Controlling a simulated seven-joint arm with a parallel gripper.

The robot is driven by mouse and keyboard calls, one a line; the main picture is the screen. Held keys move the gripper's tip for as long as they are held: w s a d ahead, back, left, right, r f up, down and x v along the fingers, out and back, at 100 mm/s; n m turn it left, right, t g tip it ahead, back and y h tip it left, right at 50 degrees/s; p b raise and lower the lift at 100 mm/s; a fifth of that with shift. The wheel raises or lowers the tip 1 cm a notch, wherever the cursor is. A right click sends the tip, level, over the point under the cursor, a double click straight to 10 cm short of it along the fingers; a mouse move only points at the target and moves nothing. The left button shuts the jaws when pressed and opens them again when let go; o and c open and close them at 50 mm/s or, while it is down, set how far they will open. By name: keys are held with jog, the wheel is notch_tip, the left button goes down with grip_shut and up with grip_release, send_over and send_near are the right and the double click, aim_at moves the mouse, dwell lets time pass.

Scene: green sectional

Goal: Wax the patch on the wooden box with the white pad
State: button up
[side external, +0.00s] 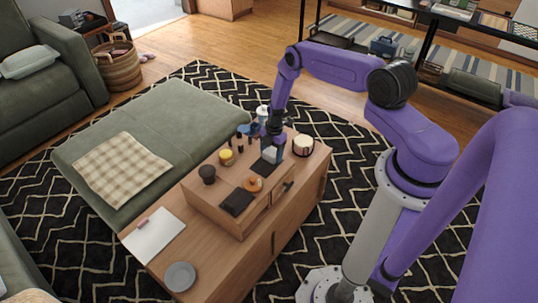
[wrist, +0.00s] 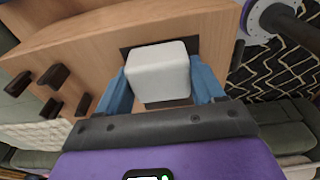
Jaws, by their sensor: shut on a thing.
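My gripper (side external: 270,145) is shut on the white pad, with its blue fingers (wrist: 160,78) on either side of the pad. The white pad (wrist: 158,70) fills the middle of the wrist view as a pale rounded block; it also shows in the side view (side external: 269,155). The wooden box (side external: 212,208) stands on a wooden cabinet. A dark patch (wrist: 130,51) on its top shows around the pad's edges in the wrist view, mostly hidden by the pad; its edge also shows in the side view (side external: 261,168). I cannot tell whether the pad touches the patch.
A dark square (side external: 236,203), an orange item (side external: 252,184), a dark cup (side external: 207,174) and a yellow-topped jar (side external: 226,157) are on or beside the box. A pale jar (side external: 302,146) stands right of my gripper. A grey plate (side external: 180,276) and white notebook (side external: 153,236) lie at the near end.

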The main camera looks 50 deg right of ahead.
aim_at(257, 173)
jog(key=shift+d+f, duration=0.15)
jog(key=shift+d, duration=0.85)
jog(key=shift+a, duration=0.15)
jog(key=shift+s+a, duration=0.1)
jog(key=shift+a, duration=3.7)
jog(key=shift+a, duration=1.7)
jog(key=shift+d, duration=0.1)
jog(key=shift+r, duration=3.1)
